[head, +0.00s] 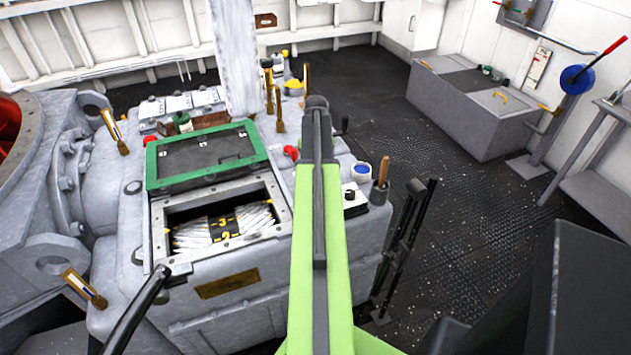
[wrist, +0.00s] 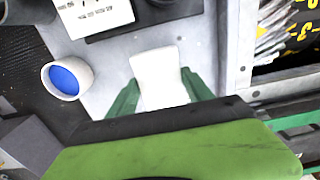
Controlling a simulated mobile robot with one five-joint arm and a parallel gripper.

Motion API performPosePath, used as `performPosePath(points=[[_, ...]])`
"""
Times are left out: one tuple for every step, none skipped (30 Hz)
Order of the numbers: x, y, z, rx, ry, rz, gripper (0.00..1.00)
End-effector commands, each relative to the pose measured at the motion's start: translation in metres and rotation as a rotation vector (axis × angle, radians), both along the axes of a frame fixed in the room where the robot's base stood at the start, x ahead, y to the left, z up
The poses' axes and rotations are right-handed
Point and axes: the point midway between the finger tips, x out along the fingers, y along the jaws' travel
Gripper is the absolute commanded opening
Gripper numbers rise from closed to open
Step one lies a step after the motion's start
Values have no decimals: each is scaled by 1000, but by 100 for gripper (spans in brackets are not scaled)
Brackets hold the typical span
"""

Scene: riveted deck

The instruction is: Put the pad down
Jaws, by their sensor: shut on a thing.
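In the wrist view a plain white pad (wrist: 160,78) sits between the two green fingers of my gripper (wrist: 160,95), which is shut on it. The pad is over the grey top of the machine casing (wrist: 110,55); I cannot tell whether it touches that top. In the head view my green arm hides the gripper and the pad.
A white cup with blue inside (wrist: 67,78) is left of the pad; it also shows in the head view (head: 361,172). An open hatch (head: 282,205) with a green-framed lid (head: 150,170) holds white bundles.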

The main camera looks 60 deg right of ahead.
Motion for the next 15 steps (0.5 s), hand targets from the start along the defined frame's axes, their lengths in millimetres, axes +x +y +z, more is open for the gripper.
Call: performPosePath(points=[[0,0,0,0,0,0,27],[0,0,-2,0,0,0,27],[0,0,-6,0,0,0,27],[0,0,-11,0,0,0,27],[0,0,-16,0,0,1,27],[0,0,-24,0,0,1,27],[0,0,-30,0,0,1,27],[0,0,-36,0,0,1,27],[0,0,-41,0,0,1,27],[0,0,-43,0,0,1,27],[0,0,-44,0,0,1,27],[0,0,-42,0,0,1,27],[0,1,-41,0,0,1,27],[0,1,-40,0,0,2,27],[0,1,-39,0,0,2,27]])
